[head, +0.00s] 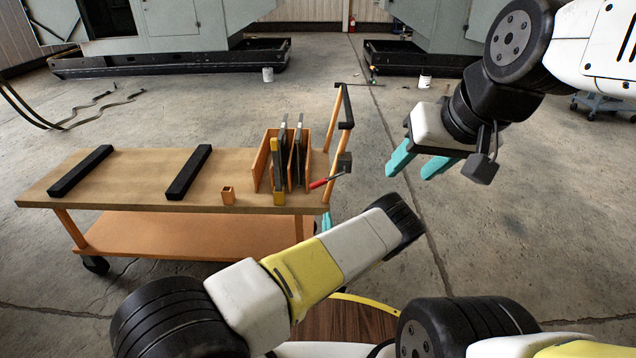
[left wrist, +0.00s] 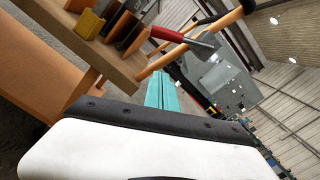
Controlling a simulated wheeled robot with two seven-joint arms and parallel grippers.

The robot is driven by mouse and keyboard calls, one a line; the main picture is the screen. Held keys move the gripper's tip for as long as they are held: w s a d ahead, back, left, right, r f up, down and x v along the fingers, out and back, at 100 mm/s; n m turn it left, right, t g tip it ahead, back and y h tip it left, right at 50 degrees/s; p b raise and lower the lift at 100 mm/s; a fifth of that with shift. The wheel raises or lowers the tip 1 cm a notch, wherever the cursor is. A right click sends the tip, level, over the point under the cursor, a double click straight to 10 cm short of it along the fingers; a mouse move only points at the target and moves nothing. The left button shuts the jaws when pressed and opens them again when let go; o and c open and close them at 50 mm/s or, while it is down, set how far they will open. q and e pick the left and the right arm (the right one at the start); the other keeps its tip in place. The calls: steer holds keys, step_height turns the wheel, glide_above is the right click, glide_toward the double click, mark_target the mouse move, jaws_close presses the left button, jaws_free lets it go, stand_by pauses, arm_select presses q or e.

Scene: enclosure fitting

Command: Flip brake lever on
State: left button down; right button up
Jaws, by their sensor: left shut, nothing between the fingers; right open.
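The brake lever (head: 325,182) has a red grip and sticks out from the right end of the wooden cart (head: 140,180), beside the orange handle post. In the left wrist view the red lever (left wrist: 180,36) lies above the fingertips, angled down to the right. My left gripper (head: 326,221) is shut and empty, just below the lever; my own forearm hides most of it in the head view. Its teal fingers (left wrist: 170,92) lie together in the left wrist view. My right gripper (head: 416,168) is open and empty, right of the cart.
The cart top holds two black bars (head: 80,171), a small orange box (head: 228,195) and an orange rack (head: 262,160) with dark plates. The orange push handle (head: 335,120) rises at the cart's right end. Grey cabinets stand behind; open concrete floor surrounds the cart.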

mark_target(327, 178)
arm_select(q)
steer(key=shift+s+d+f, duration=0.15)
steer(key=shift+s+f, duration=0.15)
steer(key=shift+w, duration=0.1)
steer(key=w+a+r, duration=0.2)
steer(key=w+r, duration=0.2)
steer(key=w, duration=0.6)
steer(key=shift+w+a, duration=0.15)
steer(key=shift+w, duration=0.15)
steer(key=shift+m, duration=0.3)
